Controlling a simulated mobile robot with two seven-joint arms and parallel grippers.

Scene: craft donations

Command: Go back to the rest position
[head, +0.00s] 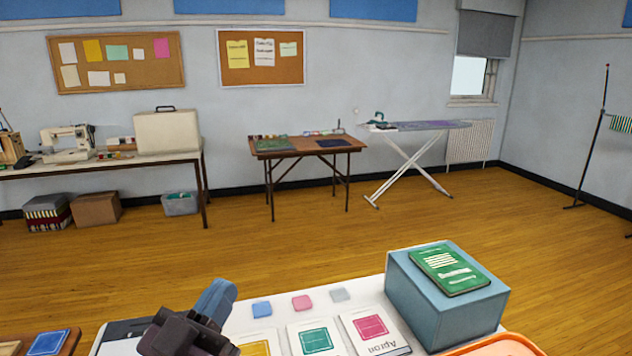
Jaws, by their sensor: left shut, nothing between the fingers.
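My left gripper (215,298) is at the bottom of the head view, left of centre. It is shut with nothing held, over the left part of the white table (365,292). Its dark body hides part of the table and the edge of a yellow-printed card (258,348). My right gripper is not in view.
On the table are a teal card (315,338), a pink apron card (371,328), small blue, pink and grey squares, and a blue-grey box (447,302) with a green booklet (449,270) on top. An orange rim (500,345) shows at lower right. Open floor lies beyond.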

